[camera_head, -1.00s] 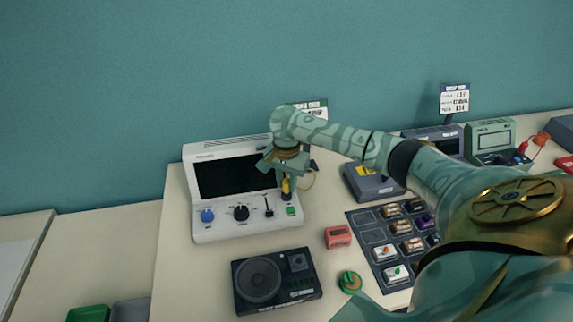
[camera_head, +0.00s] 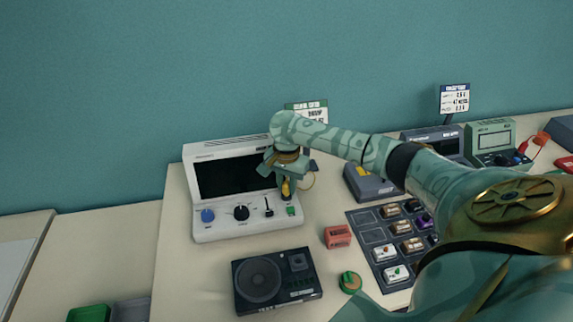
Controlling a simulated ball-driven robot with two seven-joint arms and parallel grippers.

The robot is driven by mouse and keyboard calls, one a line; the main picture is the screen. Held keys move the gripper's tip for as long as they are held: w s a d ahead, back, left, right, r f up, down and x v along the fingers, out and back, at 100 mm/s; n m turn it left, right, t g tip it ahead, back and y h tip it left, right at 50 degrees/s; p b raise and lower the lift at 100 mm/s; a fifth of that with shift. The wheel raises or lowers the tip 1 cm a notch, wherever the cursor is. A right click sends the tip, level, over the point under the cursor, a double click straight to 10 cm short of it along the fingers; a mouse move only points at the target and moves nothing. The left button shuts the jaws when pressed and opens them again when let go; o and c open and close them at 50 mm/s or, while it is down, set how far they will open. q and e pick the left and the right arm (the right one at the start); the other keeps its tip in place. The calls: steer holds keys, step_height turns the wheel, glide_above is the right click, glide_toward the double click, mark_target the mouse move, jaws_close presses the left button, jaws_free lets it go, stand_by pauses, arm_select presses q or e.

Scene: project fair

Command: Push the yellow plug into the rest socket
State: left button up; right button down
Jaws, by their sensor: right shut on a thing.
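The yellow plug (camera_head: 286,188) shows between the fingers of my right gripper (camera_head: 286,178), at the right side of the front of a white device (camera_head: 245,223) with a dark screen. My right gripper points down and is shut on the plug. The plug's lower end is at a dark spot on the device's sloped panel; I cannot tell how deep it sits, and the socket there is hidden. A thin cable loop shows beside the gripper. My left gripper is not in view.
A black speaker box (camera_head: 277,281) lies in front of the device. A red block (camera_head: 338,236), a green knob-like part (camera_head: 350,282) and a dark tray of small modules (camera_head: 373,236) stand to the right. Grey and green instruments (camera_head: 494,140) stand at the back right.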

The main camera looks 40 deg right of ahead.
steer(key=shift+f, duration=0.2)
steer(key=c, duration=0.6)
jaws_free()
steer(key=shift+c, duration=0.2)
step_height(320, 180, up, 8)
steer(key=p, duration=1.1)
steer(key=shift+p, duration=0.35)
steer(key=shift+s+a+f, duration=0.1)
stand_by(0.3)
